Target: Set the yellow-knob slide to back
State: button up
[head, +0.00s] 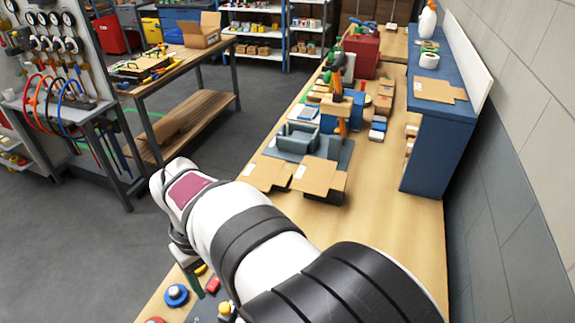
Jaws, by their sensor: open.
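A round yellow knob (225,308) stands on a dark grey panel (200,314) at the bottom of the head view, just left of my arm. Most of the panel is cut off by the frame or hidden by my arm, so the knob's slot and its position along it cannot be read. My gripper (193,284) points down at the left of the bench, above and to the left of the yellow knob. Its jaws are open, and nothing shows between them. It appears apart from the knob.
A blue cabinet (436,150) borders the right.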

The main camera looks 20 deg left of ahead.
notch_tip(320, 180, down, 11)
grip_shut()
dwell(0.4)
jog(key=shift+w+d, duration=0.1)
dwell(1.0)
